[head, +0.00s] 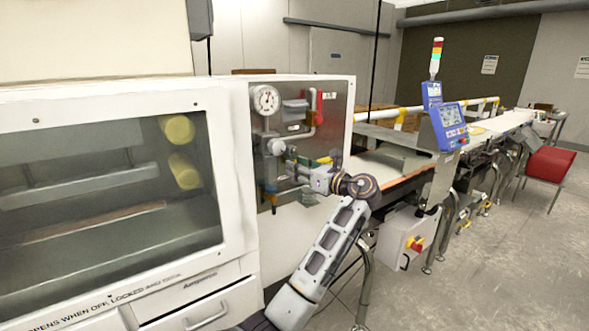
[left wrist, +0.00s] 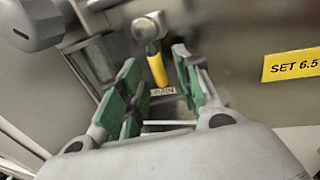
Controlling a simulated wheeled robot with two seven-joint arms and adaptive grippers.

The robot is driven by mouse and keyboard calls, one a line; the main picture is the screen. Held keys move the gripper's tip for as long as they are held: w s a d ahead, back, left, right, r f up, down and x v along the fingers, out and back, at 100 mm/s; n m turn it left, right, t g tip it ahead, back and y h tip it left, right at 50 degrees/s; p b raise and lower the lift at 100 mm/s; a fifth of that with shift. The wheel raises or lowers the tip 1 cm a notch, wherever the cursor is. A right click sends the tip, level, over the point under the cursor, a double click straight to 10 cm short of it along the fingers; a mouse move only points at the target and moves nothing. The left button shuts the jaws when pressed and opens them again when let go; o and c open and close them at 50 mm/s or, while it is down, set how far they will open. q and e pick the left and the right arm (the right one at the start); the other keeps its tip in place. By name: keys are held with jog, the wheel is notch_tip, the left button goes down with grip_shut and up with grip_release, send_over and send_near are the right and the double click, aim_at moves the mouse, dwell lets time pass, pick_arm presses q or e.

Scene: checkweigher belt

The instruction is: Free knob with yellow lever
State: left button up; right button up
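In the left wrist view, the yellow lever (left wrist: 157,70) hangs down from a grey metal valve body (left wrist: 150,27), in line with the gap between my fingers. A dark grey rounded knob (left wrist: 30,22) shows at the upper left. My left gripper (left wrist: 156,60) is open, with green-padded fingers apart and nothing held between them. In the head view my left gripper (head: 298,172) is in front of the metal panel (head: 336,110), below the pressure gauge (head: 266,99). I cannot clearly make out the lever there. My right gripper is not in view.
A yellow "SET 6.5" label (left wrist: 292,65) is right of the lever. A white cabinet with a window (head: 110,190) stands left of the panel. A conveyor (head: 405,158) with a blue display (head: 447,120) runs off to the right.

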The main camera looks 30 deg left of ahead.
pick_arm(q)
jog(key=shift+w+a, duration=0.2)
jog(key=shift+a, duration=0.7)
grip_shut()
